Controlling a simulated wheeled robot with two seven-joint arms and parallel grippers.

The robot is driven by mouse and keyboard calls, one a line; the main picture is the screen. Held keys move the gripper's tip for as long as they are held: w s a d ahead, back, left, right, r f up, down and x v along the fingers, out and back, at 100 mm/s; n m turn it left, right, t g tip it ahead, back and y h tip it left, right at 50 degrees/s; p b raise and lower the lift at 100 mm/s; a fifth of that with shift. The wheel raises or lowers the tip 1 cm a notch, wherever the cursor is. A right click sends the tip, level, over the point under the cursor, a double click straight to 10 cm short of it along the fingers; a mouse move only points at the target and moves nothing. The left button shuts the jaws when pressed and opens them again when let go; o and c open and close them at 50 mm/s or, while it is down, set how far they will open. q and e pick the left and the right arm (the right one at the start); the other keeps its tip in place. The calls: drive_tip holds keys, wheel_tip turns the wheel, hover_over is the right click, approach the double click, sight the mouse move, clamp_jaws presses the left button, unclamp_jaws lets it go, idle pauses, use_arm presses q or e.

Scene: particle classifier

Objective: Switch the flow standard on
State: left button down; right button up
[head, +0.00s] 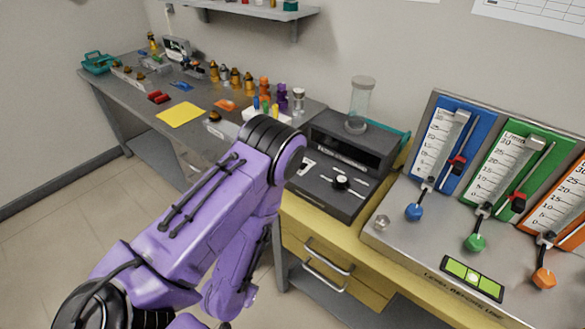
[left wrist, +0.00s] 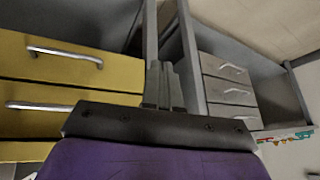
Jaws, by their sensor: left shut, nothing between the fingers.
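A dark grey instrument box (head: 337,205) stands at the centre of the head view, with a dark display (head: 345,152), a small white switch-like part (head: 307,167) and a round black knob (head: 341,182). A clear glass cylinder (head: 361,98) stands on its top. I see no readable name, so I cannot tell for sure that this is the flow standard, nor whether it is on. My left gripper (left wrist: 164,88) shows in the left wrist view, shut and empty, facing drawer fronts below bench height. In the head view my purple arm hides part of the bench and the gripper is not clearly visible.
A tilted steel panel (head: 408,222) with blue, green and orange flow scales and a bubble level (head: 472,280) stands at the right. Yellow drawers (head: 305,262) are below the box. The grey bench (head: 136,93) holds several bottles and a yellow sheet (head: 181,114).

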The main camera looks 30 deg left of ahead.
use_arm(q)
drive_tip(key=w+a+r+m+t+h, duration=0.2)
drive_tip(key=w+a+r+m+t, duration=0.1)
drive_tip(key=w+r+m, duration=0.6)
drive_tip(key=w+a+r+m+t+h+b, duration=0.1)
drive_tip(key=w+a+r+m+t, duration=0.2)
drive_tip(key=w+r+m, duration=0.7)
wheel_tip(320, 180, up, 3)
drive_tip(key=shift+r+m+t+h, duration=0.1)
drive_tip(key=shift+m+t+h, duration=0.25)
drive_tip(key=shift+m, duration=0.85)
drive_tip(key=shift+w, duration=0.1)
drive_tip(key=p+x, duration=0.2)
drive_tip(key=x, duration=0.7)
drive_tip(key=w, duration=0.2)
drive_tip(key=w+p, duration=0.1)
drive_tip(key=shift+w+d+f, duration=0.2)
drive_tip(key=shift+w+f, duration=0.05)
drive_tip(key=shift+w, duration=0.15)
drive_tip(key=shift+w+f, duration=0.1)
drive_tip(key=shift+w, duration=0.35)
